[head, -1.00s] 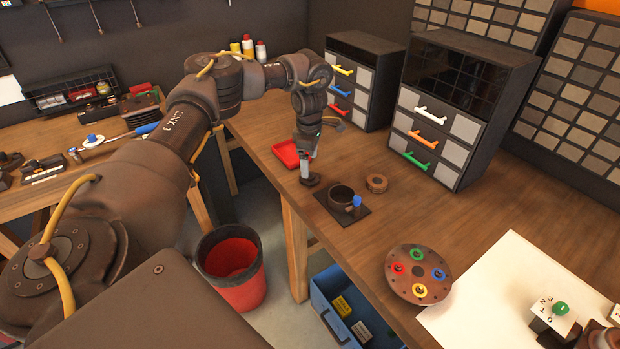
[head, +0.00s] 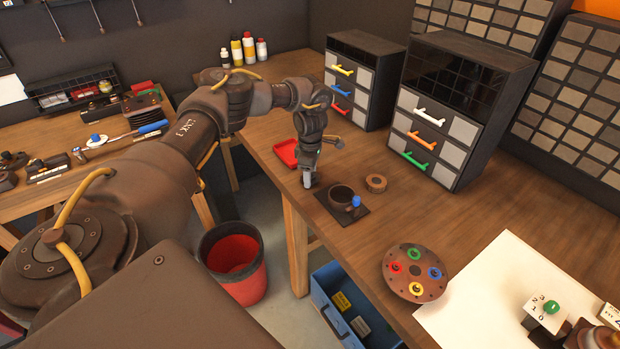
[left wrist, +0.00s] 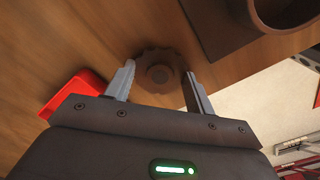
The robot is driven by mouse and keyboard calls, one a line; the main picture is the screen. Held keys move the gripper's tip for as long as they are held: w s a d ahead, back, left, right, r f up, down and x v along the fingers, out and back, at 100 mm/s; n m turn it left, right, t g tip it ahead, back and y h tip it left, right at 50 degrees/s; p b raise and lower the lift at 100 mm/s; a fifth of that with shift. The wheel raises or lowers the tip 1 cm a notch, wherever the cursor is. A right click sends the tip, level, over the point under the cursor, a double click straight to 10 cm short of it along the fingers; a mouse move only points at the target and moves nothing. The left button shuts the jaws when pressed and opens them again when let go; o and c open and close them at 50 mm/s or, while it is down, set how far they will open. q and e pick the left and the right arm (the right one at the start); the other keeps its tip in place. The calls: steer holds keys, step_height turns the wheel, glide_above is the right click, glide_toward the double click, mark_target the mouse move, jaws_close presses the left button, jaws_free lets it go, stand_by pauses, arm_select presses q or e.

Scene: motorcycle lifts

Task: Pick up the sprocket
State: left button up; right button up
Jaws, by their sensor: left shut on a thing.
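The sprocket (left wrist: 158,73) is a dark brown toothed disc with a round hub. In the left wrist view it lies between the two grey fingers of my left gripper (left wrist: 160,80), which are shut on it at both sides. In the head view my left gripper (head: 308,182) points down at the left edge of the wooden workbench (head: 350,245), and the sprocket is hidden there. I cannot tell whether the sprocket still touches the bench. My right gripper is not in view.
A dark mat (head: 330,205) with a round cup (head: 341,196) is just right of the gripper. A red tray (head: 286,153) lies behind, and a wooden ring (head: 376,183) to the right. Drawer cabinets (head: 440,135) stand at the back. A red bin (head: 240,285) is below the edge.

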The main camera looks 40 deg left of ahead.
arm_select(q)
steer(key=shift+c, duration=0.8)
steer(key=shift+r+b, duration=0.5)
steer(key=shift+b, duration=0.05)
steer(key=r, duration=0.1)
steer(key=b, duration=0.1)
steer(key=r, duration=0.1)
steer(key=shift+s+d+r, duration=0.1)
steer(key=shift+s+r, duration=0.15)
steer(key=shift+r, duration=0.1)
steer(key=s+d+r+b, duration=0.1)
steer(key=s+d+r, duration=0.2)
steer(key=s+r, duration=0.6)
steer(key=s, duration=0.4)
steer(key=shift+r, duration=0.2)
